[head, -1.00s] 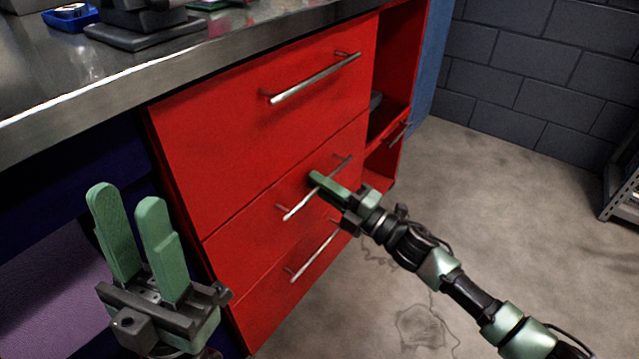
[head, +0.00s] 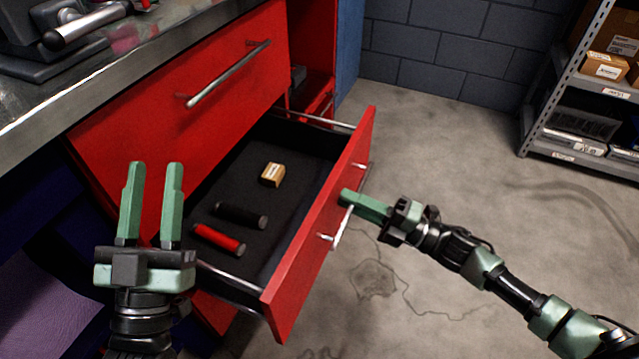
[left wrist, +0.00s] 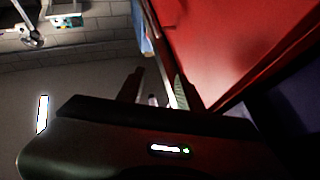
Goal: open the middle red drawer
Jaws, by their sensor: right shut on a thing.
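The middle red drawer (head: 318,238) stands pulled well out of the red cabinet (head: 178,125) in the head view. Its dark inside holds a small tan box (head: 272,174), a black cylinder (head: 240,215) and a red cylinder (head: 218,240). My right gripper (head: 352,200) is shut on the drawer's metal handle (head: 342,228), at the outer side of the drawer front. My left gripper (head: 152,190) is open and empty, fingers up, in front of the cabinet at the drawer's left. Its fingers also show in the left wrist view (left wrist: 160,90).
The closed top drawer's handle (head: 230,73) juts out above. A metal worktop (head: 110,75) runs along the upper left. A grey shelf unit (head: 545,110) with boxes stands at the right. The concrete floor (head: 450,150) between is clear.

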